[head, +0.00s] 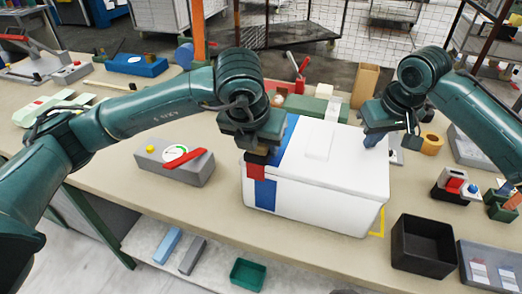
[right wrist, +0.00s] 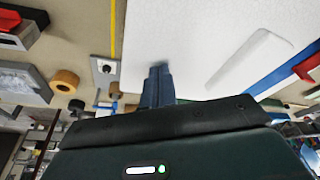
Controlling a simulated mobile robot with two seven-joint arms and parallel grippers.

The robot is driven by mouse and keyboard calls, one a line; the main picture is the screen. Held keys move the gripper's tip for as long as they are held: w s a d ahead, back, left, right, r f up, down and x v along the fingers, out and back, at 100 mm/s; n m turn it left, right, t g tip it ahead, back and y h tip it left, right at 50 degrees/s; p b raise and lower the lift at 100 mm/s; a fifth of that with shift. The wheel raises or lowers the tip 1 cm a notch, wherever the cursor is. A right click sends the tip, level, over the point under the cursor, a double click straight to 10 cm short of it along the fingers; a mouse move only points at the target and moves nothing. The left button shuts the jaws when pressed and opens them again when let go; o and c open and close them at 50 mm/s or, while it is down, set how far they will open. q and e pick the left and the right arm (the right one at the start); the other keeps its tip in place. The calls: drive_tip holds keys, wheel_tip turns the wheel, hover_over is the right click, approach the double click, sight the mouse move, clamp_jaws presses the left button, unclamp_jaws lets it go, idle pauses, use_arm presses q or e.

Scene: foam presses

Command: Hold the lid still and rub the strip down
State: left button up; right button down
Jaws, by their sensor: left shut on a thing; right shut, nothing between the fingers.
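The white box (head: 310,205) stands on the bench with its white lid (head: 345,165) on; the lid also fills much of the right wrist view (right wrist: 190,40). A blue strip (head: 265,196) runs over the lid's left end and down the front side. My left gripper (head: 257,150) is shut on a red block (head: 256,171), held against or just in front of the strip near the lid's front edge; contact is unclear. My right gripper (head: 372,141) is shut and empty, its blue fingertips (right wrist: 158,72) at the lid's far right edge, seemingly touching it.
A grey device with a red lever (head: 175,165) stands left of the box. A black open bin (head: 422,245) and a clear-lidded tray (head: 485,265) are at the front right. A tape roll (head: 432,143) and a cardboard box (head: 364,85) stand behind. Yellow marking (head: 377,222) shows beside the box.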

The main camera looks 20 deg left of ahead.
use_arm(q)
drive_tip(key=shift+w, duration=1.95)
drive_tip(key=shift+r, duration=0.75)
drive_tip(key=shift+s, duration=0.1)
drive_tip(key=shift+s, duration=2.2)
drive_tip(key=shift+f, duration=0.8)
drive_tip(key=shift+w, duration=0.1)
